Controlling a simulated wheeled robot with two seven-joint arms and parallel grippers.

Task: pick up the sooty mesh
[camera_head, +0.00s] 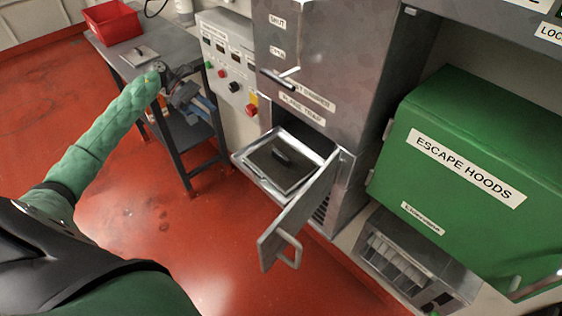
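A dark square mesh (268,168), which looks like the sooty mesh, lies in a pale-rimmed tray (244,165) that sticks out of an opening under the "FLAME TRAP" label. A small dark bar, perhaps a grip, lies on top of it. My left gripper (186,74) is at the end of the green-sleeved arm, over the right side of the grey bench, up and to the left of the tray and apart from the mesh. It is small and dark, and its fingers cannot be made out clearly.
An open door (297,212) with a handle hangs in front of the tray's right side. The grey bench (177,45) bears a red bin (112,22) and a flat grey plate (139,56). A green "ESCAPE HOODS" cabinet (455,185) stands at right. Red floor is clear at lower left.

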